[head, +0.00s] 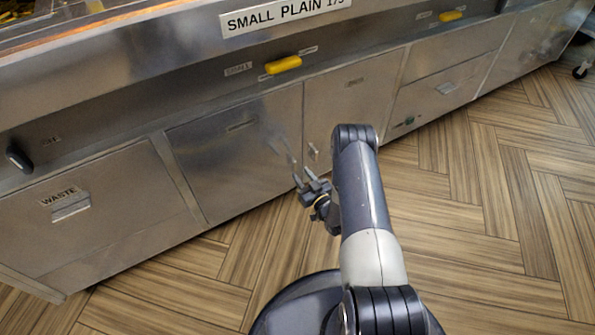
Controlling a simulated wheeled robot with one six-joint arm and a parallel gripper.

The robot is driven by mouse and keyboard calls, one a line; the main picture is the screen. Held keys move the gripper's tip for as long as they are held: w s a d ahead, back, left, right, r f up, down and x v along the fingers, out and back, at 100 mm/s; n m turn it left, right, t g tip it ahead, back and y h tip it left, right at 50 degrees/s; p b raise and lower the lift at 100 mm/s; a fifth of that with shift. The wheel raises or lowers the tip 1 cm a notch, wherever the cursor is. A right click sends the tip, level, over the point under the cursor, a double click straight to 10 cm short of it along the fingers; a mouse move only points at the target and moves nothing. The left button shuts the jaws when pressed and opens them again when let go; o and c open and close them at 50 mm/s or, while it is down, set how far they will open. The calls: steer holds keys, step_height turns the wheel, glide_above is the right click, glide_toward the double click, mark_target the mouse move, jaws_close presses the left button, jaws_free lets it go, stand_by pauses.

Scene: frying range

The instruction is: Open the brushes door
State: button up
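The steel range front has several closed doors and panels. One door (235,165) left of centre has a small dark slot or label near its top, too small to read. I cannot read which one is marked brushes. My gripper (301,175) is open and empty, with its fingers pointing at the left-of-centre door, below and left of the handle. It looks apart from the steel, and its blurred reflection shows there. My arm hides part of the right door's lower area.
A panel marked WASTE (70,206) is at the left. A yellow handle (283,65) and a dark knob (18,158) stick out above the doors. Another drawer front (445,88) is at the right. The wood-patterned floor (480,210) is clear.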

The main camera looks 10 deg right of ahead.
mark_target(295, 166)
steer(key=shift+b+x, duration=0.35)
steer(key=shift+x, duration=1.6)
steer(key=shift+c, duration=0.5)
jaws_close()
